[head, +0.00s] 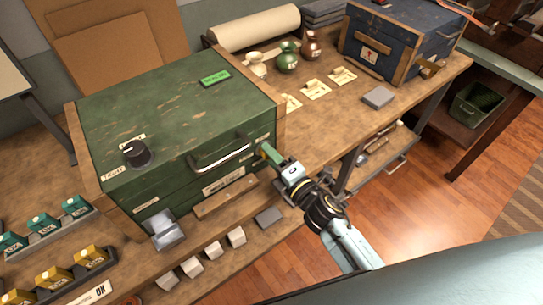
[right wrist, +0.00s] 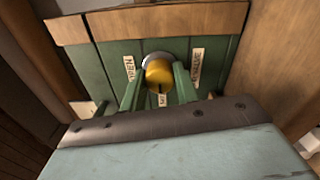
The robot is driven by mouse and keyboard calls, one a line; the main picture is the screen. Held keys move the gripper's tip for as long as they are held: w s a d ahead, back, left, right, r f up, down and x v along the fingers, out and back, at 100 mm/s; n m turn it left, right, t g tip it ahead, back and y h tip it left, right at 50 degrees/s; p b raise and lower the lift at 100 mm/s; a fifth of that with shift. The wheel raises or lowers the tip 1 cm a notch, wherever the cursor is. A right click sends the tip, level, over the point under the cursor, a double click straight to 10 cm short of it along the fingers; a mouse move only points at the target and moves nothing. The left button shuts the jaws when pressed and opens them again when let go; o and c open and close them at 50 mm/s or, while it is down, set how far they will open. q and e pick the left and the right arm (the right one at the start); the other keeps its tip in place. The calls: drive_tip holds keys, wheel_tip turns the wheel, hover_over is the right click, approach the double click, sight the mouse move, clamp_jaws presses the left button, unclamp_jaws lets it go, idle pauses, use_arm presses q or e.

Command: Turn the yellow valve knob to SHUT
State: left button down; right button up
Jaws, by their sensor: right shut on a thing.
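The yellow valve knob (right wrist: 158,74) sits on the front face of the green wooden chest (head: 175,115). In the right wrist view the green fingers of my right gripper (right wrist: 158,85) lie on both sides of the knob, shut on it. A dark mark on the knob points down in that view, toward a small label partly covered there. A label (right wrist: 129,68) on the left seems to read OPEN; the right label (right wrist: 197,68) is hard to read. In the head view my right gripper (head: 266,152) hides most of the knob. My left gripper is not in view.
The chest also bears a black dial (head: 138,153), a metal handle (head: 221,155) and a green tag (head: 215,78). A blue chest (head: 385,50) stands at the back right. Small vases (head: 287,58) and cards stand between. Teal and yellow boxes (head: 90,257) sit at lower left.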

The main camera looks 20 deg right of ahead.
idle(0.3)
drive_tip(key=o, duration=1)
drive_tip(key=shift+c, duration=0.2)
drive_tip(key=v, duration=1.3)
drive_tip(key=shift+s+b, duration=0.2)
drive_tip(key=shift+b, duration=0.2)
